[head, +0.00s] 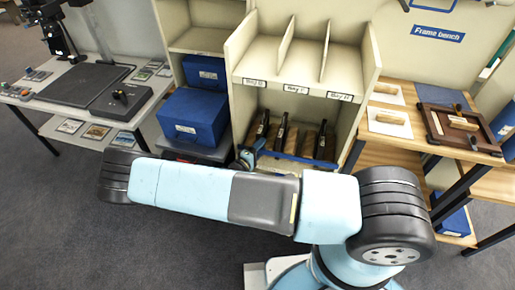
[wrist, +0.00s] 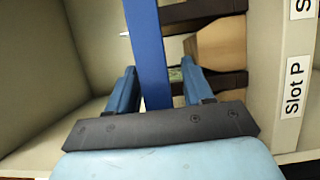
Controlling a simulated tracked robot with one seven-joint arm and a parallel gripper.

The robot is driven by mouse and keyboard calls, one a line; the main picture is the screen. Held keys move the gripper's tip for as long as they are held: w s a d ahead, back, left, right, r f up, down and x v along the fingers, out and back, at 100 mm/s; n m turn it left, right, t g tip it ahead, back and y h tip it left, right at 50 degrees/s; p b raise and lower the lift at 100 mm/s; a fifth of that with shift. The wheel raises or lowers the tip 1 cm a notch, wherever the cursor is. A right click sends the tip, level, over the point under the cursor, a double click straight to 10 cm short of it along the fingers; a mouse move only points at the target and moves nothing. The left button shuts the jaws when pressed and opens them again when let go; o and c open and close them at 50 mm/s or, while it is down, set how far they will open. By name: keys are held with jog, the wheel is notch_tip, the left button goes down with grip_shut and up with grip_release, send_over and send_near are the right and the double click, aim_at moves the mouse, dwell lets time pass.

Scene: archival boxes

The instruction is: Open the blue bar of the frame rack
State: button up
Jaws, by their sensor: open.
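The blue bar (wrist: 148,45) runs lengthwise through the wrist view, between my gripper's two fingers (wrist: 160,88). The fingers are open, one on each side of the bar; I cannot tell whether either touches it. In the head view the blue bar (head: 300,158) crosses the low front of the cream frame rack (head: 364,75). My gripper (head: 250,152) is at the bar's left end there, partly hidden by my arm. Dark frames (head: 282,133) stand upright behind the bar. Dark frame edges (wrist: 205,12) also show beside the bar in the wrist view.
A label reading "Slot P" (wrist: 293,87) is on the rack edge. Blue boxes (head: 193,117) stand left of the rack. A table with a dark board (head: 80,85) is at far left. Shelves with a wooden frame (head: 460,125) stand at right. Grey floor (head: 60,215) is clear in front.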

grip_shut()
dwell(0.3)
